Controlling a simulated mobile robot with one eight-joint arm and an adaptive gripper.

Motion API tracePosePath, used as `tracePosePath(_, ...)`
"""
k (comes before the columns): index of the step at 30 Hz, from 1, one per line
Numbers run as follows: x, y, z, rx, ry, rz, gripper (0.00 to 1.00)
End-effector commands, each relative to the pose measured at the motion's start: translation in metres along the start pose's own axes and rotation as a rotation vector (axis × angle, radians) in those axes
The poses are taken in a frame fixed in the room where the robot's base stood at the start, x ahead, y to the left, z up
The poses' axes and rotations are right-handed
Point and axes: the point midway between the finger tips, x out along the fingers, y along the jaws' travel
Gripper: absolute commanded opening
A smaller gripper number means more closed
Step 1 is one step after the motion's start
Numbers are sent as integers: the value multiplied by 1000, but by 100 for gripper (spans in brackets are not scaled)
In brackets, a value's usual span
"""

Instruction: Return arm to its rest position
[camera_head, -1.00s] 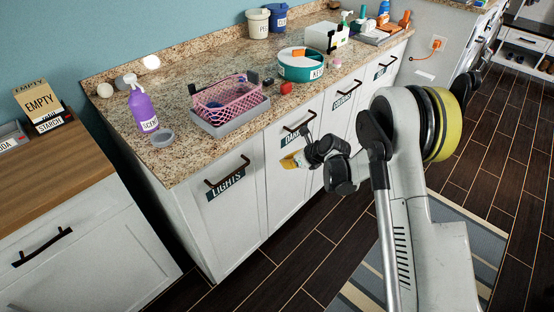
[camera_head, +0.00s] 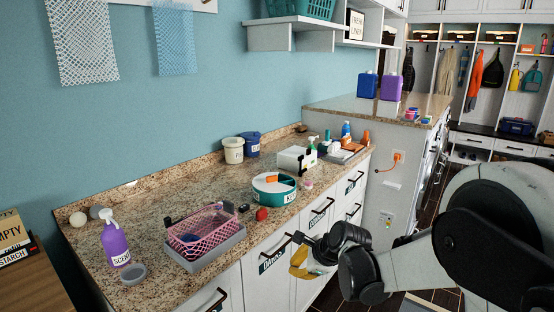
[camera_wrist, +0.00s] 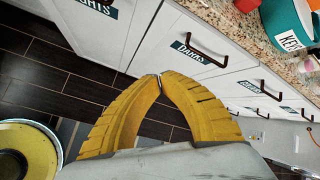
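My gripper (camera_head: 299,264) hangs in front of the white cabinet fronts, beside the drawer labelled DARKS (camera_head: 274,256). In the wrist view its two yellow fingers (camera_wrist: 160,77) meet at the tips, with nothing seen between them. My arm reaches in from the right of the head view, bent, with its large pale and black links close to the camera. The DARKS label and its dark handle (camera_wrist: 208,48) also show in the wrist view, beyond the fingers and apart from them.
The granite counter (camera_head: 150,212) holds a purple spray bottle (camera_head: 114,240), a pink basket (camera_head: 202,230) on a grey tray, a teal round container (camera_head: 273,188) and a white box (camera_head: 296,159). Drawer handles stick out beside my gripper.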

Motion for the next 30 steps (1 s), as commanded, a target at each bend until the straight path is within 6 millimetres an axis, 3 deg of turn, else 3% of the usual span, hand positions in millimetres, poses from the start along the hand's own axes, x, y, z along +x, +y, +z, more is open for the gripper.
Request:
tracePosePath(1,-27,3,1,-96,26,-6,0)
tracePosePath(6,-109,23,-1,-476,122,-3,0)
tracePosePath(11,-176,57,-9,-833,215,29,0)
tracePosePath(15,-223,97,-22,-1142,292,85,0)
tracePosePath(19,-253,133,-35,-1403,351,151,0)
tracePosePath(24,-273,166,-50,-1635,398,227,0)
tracePosePath(30,-279,178,-56,-1727,414,261,0)
